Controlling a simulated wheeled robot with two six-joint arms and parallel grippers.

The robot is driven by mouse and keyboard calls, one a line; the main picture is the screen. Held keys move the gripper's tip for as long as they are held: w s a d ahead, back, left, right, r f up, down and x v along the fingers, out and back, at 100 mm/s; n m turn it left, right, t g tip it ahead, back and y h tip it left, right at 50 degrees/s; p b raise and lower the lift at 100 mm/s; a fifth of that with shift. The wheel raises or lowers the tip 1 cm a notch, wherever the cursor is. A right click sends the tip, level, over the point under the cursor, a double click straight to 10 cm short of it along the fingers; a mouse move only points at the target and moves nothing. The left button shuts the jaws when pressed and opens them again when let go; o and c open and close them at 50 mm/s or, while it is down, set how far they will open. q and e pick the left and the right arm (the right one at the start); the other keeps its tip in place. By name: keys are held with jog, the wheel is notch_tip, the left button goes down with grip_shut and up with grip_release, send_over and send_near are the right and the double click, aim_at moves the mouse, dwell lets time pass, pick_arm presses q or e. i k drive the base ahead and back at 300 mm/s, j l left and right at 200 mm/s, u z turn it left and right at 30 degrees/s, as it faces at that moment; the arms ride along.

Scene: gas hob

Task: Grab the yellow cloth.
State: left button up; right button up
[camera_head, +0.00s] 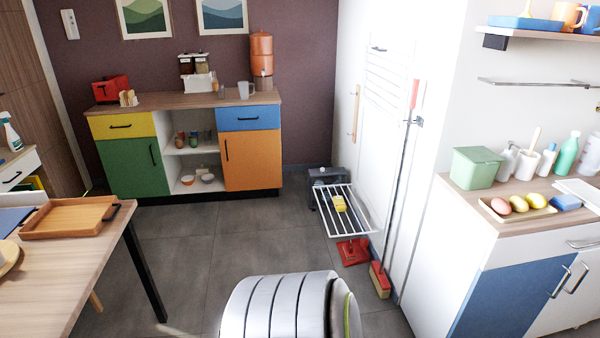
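A small yellow cloth (340,203) lies on the white slatted rack (324,219) that folds out low from the white wall panel, right of centre. It looks bunched or folded, and its exact shape is too small to tell. Neither of my grippers shows in this view, so nothing of mine is seen touching the cloth.
A red dustpan (353,251) and a red-headed broom (380,280) stand by the rack. The wooden table (80,255) with a tray (68,216) is at left, the white-and-blue counter (500,290) at right.

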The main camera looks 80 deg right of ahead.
aim_at(339, 201)
jog(key=z, duration=3.2)
jog(key=i+j+z, duration=0.1)
jog(key=i+z, duration=0.15)
jog(key=z, duration=0.15)
jog(key=i+j+z, duration=0.15)
jog(key=z, duration=0.25)
jog(key=i+j+z, duration=0.25)
jog(key=z, duration=0.15)
